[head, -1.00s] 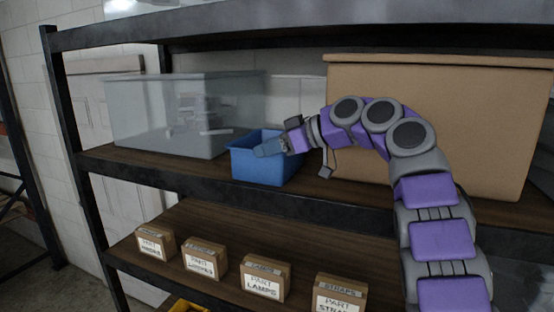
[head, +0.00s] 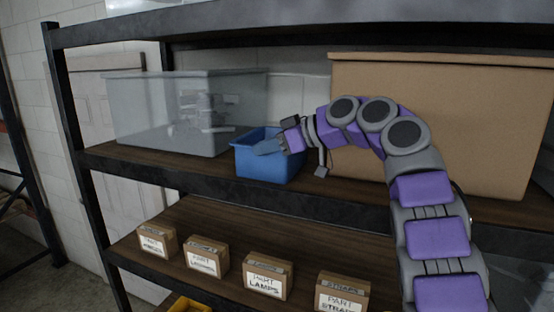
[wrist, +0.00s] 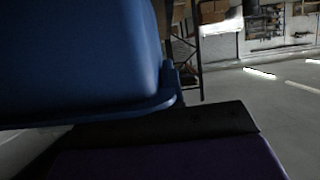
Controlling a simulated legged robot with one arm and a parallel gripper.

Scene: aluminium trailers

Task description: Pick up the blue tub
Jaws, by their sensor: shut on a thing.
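The blue tub (head: 268,165) stands upright on the upper wooden shelf, between a clear bin and a large brown box. My gripper (head: 270,147) reaches over from the right, with its fingers at the tub's rim, and is shut on the tub. In the wrist view the blue tub (wrist: 75,55) fills the upper left, very close, with its rim running just above part of my gripper (wrist: 165,125). The far finger and the exact grip on the rim are hidden.
The clear bin (head: 150,105) is close on the tub's left. The large brown box (head: 460,120) is behind my arm on the right. A dark upper shelf edge (head: 300,30) runs above. Labelled small boxes (head: 265,277) line the shelf below.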

